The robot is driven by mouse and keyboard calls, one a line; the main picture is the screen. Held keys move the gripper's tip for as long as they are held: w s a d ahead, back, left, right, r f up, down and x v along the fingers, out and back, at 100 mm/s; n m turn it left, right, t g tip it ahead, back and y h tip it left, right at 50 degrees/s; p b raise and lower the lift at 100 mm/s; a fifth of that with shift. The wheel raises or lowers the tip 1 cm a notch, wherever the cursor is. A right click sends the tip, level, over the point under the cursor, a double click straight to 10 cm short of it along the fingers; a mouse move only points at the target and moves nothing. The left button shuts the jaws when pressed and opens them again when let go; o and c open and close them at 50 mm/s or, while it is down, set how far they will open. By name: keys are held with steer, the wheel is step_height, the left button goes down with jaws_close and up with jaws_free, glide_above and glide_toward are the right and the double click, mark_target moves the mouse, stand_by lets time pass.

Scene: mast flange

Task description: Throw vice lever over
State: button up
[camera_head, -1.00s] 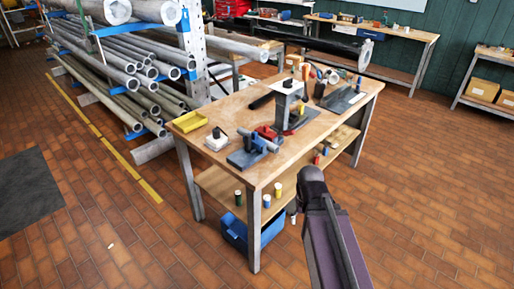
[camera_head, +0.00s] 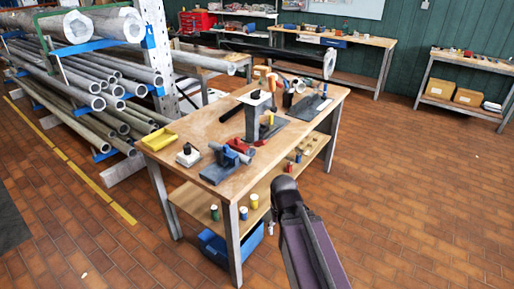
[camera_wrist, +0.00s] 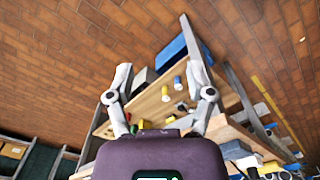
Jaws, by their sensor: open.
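A small blue-grey vice (camera_head: 218,172) stands on the front corner of the wooden workbench (camera_head: 205,128) in the head view. A grey cylindrical piece lies across its top. I cannot pick out its lever for certain at this size. My gripper (camera_wrist: 156,72) is open and empty in the wrist view, its two fingers apart in front of the bench's lower shelf. In the head view my arm reaches up from the bottom, right of the bench's near leg and lower than the vice. The fingers are mostly hidden there. The vice is not clearly visible in the wrist view.
A grey post (camera_head: 252,124) with a pale top plate stands mid-bench. A yellow tray (camera_head: 160,139) lies on the left corner. A blue crate (camera_head: 232,246) sits under the bench. A pipe rack (camera_head: 98,100) stands left; brick floor is clear on the right.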

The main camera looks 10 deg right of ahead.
steer(key=m+t+y+b, duration=1.3)
steer(key=m+b, duration=0.3)
steer(key=m, duration=1.1)
glide_toward(260, 144)
steer(key=s+d, duration=0.1)
steer(key=d, duration=0.2)
steer(key=shift+s+f, duration=0.15)
steer(key=shift+f, duration=0.15)
steer(key=shift+a, duration=0.1)
steer(key=x, duration=1.3)
steer(key=shift+w+a+f, duration=0.2)
steer(key=shift+w, duration=0.1)
